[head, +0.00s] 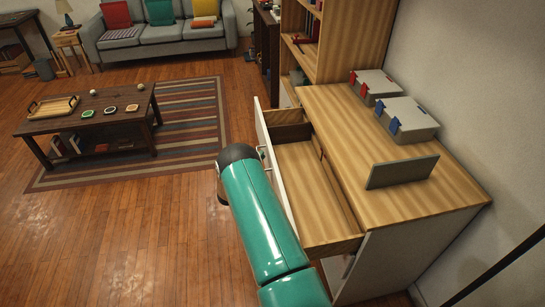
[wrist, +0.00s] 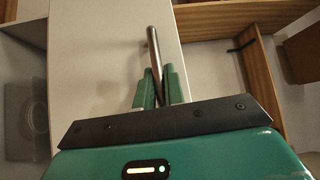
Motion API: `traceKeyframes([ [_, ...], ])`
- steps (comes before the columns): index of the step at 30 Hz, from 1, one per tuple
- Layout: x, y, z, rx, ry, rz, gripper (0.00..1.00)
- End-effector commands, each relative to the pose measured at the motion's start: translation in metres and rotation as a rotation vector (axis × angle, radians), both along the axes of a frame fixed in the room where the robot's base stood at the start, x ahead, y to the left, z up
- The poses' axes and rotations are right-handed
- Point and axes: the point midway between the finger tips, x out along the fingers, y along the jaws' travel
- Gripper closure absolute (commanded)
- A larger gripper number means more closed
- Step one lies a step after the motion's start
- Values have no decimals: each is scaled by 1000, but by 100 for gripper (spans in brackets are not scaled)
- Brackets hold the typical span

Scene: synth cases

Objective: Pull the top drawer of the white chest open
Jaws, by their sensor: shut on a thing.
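The white chest (head: 385,262) has a wooden top and stands at the right in the head view. Its top drawer (head: 310,180) is pulled well out, and its wooden inside shows. The drawer's white front (head: 271,150) faces left; it also shows in the wrist view (wrist: 100,60). My gripper (wrist: 159,88) is shut on the drawer's metal bar handle (wrist: 153,45), with a green finger on each side of it. In the head view my arm hides the gripper and part of the drawer front.
Two grey cases (head: 407,118) (head: 374,84) with coloured latches and a grey panel (head: 402,171) stand on the chest top. A wooden bookcase (head: 335,40) stands behind. A dark coffee table (head: 90,115) on a striped rug (head: 195,130) is at left. Wooden floor (head: 120,240) left of the chest is clear.

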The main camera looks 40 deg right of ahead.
Motion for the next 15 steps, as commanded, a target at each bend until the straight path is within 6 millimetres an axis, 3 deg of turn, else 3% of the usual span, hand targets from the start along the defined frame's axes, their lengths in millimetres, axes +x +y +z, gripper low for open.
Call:
traceKeyframes([
  [6,18,31,-1,1,2,2,100],
  [15,30,52,-1,0,2,0,100],
])
